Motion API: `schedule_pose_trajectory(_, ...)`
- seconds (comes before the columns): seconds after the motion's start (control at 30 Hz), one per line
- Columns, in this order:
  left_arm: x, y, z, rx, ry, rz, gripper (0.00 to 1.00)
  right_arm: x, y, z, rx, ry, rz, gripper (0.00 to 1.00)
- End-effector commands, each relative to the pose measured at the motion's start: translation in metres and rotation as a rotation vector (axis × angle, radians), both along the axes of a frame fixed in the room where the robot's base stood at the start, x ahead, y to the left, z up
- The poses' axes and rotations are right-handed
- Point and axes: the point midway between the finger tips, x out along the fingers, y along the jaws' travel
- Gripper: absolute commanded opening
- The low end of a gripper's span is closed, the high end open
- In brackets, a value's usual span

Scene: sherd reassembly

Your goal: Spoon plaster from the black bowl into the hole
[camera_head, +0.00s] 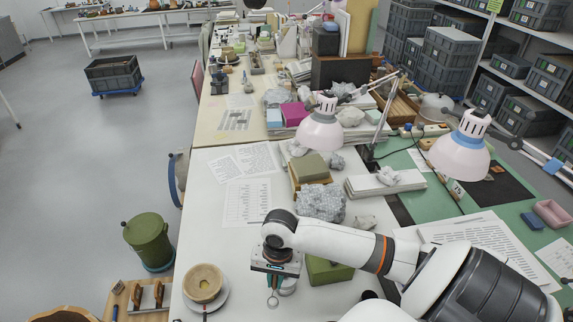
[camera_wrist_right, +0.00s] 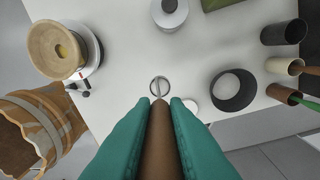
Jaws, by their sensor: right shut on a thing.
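My right gripper (camera_head: 273,280) is shut on the brown handle of a spoon (camera_wrist_right: 160,120), seen between its teal fingers (camera_wrist_right: 160,135) in the right wrist view. The spoon's small grey round head shows just beyond the fingertips; I cannot tell whether it holds plaster. The black bowl (camera_wrist_right: 248,101), with white plaster (camera_wrist_right: 228,86) inside, stands right of the spoon, apart from it. A tan round vessel (camera_head: 204,281) with a yellow patch inside sits on a white round stand (camera_head: 222,297), left of the gripper; I cannot make out a clear hole. My left gripper is out of view.
A grey-white round container (camera_wrist_right: 168,14) and a green block (camera_head: 328,270) stand near the gripper. Dark and cream cups (camera_wrist_right: 284,32) line the right in the wrist view. A broken brown-and-white vessel (camera_wrist_right: 40,125) is at lower left. The white table is clear between vessel and papers.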

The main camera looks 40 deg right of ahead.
Motion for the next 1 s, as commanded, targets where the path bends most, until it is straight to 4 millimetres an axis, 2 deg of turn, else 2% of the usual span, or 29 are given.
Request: schedule_pose_trajectory(1.0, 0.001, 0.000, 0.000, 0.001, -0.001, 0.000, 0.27, 0.092, 0.047, 0.001, 0.002, -0.001, 0.001, 0.00)
